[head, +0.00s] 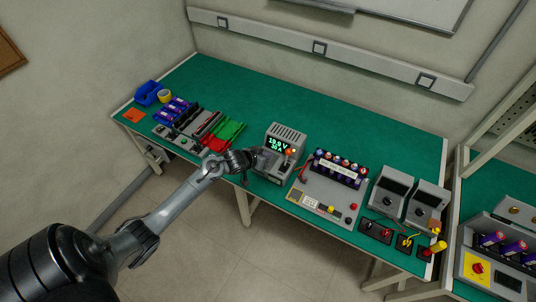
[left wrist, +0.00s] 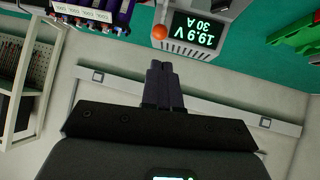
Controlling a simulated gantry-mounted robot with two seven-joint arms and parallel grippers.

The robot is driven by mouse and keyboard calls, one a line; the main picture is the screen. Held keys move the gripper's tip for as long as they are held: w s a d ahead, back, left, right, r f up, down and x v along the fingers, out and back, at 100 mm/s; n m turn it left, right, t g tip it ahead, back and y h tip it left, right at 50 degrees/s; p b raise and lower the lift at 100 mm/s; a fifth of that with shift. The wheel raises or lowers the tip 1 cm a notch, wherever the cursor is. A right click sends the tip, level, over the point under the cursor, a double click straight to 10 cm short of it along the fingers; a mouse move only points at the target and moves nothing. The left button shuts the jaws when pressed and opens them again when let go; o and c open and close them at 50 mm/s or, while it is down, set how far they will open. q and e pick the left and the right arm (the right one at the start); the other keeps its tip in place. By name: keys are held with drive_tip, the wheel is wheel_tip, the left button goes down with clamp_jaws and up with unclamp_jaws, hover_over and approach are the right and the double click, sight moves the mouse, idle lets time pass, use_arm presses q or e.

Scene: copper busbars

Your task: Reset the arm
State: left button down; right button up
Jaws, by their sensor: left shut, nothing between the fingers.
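My left arm comes in from the lower left in the head view. My left gripper (head: 266,159) is at the front of the grey power supply (head: 287,139), which has a lit green display. In the left wrist view the gripper's fingers (left wrist: 162,85) are together with nothing between them. The same power supply shows upside down at the top of that view (left wrist: 205,12), its display reading 19.9 V and 30 A, with an orange knob (left wrist: 159,32) beside the display. I cannot tell from the head view whether the gripper touches the power supply. My right gripper is not in view.
Right of the supply is a grey board (head: 320,200) with a row of purple cells (head: 340,168). Two grey meters (head: 390,190) stand farther right. Red and green trays (head: 222,133) and a blue bin (head: 147,93) lie left. The green bench top (head: 250,105) is clear behind.

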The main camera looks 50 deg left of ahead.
use_arm(q)
drive_tip(key=s+d+g+h+p, duration=0.2)
drive_tip(key=s+d+p, duration=0.7)
drive_tip(key=s+d, duration=0.65)
drive_tip(key=s+d+r+m+g+p, duration=0.1)
drive_tip(key=s+d+r, duration=0.2)
drive_tip(key=r, duration=0.3)
drive_tip(key=s+d+r+m+g, duration=0.2)
drive_tip(key=s+d+r, duration=0.1)
drive_tip(key=s+r, duration=0.2)
drive_tip(key=s+d+r+m+g+y+p, duration=0.1)
drive_tip(key=s+d+r, duration=0.2)
drive_tip(key=r, duration=0.4)
drive_tip(key=shift+s+r+m+g+p, duration=0.3)
drive_tip(key=shift+s+g, duration=0.1)
drive_tip(key=shift+s, duration=0.4)
